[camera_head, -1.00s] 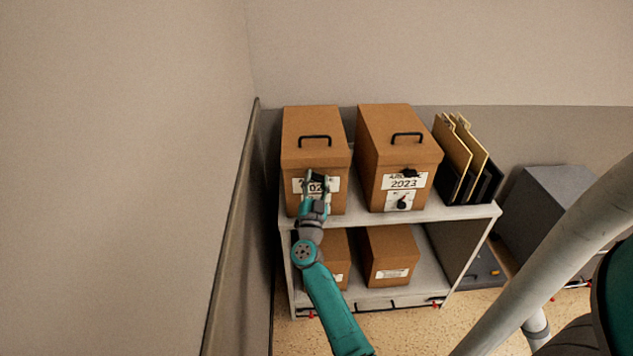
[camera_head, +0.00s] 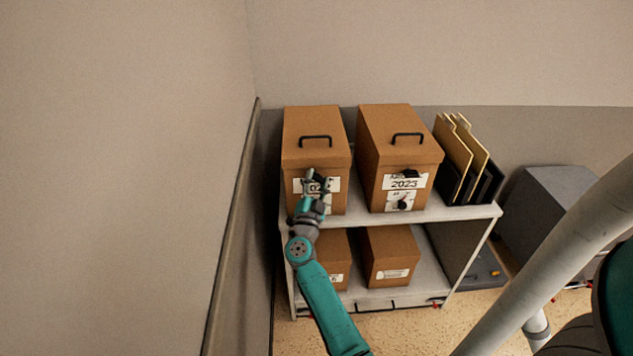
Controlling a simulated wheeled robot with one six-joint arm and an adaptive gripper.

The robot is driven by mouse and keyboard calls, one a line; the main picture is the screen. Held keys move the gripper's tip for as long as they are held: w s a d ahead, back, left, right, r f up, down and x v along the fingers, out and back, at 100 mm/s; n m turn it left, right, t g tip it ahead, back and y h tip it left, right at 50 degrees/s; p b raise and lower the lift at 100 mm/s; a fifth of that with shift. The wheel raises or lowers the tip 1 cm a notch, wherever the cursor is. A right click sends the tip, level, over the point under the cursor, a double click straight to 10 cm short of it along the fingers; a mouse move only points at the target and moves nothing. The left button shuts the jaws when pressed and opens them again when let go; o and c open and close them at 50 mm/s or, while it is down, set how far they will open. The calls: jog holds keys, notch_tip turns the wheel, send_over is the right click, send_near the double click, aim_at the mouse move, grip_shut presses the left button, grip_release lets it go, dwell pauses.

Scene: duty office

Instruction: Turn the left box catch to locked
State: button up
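The left box (camera_head: 316,134) is brown with a black lid handle and stands upright on the top shelf at the left. A white label shows on its front, partly covered by my gripper (camera_head: 313,176). My gripper is right in front of the box front, at label height. The left box catch is hidden behind my gripper and wrist. The fingers are small and overlap the label, so I cannot tell whether they are open or shut or whether they touch the catch.
A second brown box (camera_head: 392,140), labelled 2023 with a black catch (camera_head: 402,205), stands close on the right. A black file holder (camera_head: 483,187) with folders is beyond it. Two brown boxes sit on the lower shelf. The wall is close on the left.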

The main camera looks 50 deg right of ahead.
jog(key=shift+o, duration=1.2)
jog(key=shift+a, duration=0.1)
jog(key=v, duration=1.1)
jog(key=shift+s+a, duration=0.2)
jog(key=shift+a, duration=0.15)
jog(key=shift+f, duration=0.1)
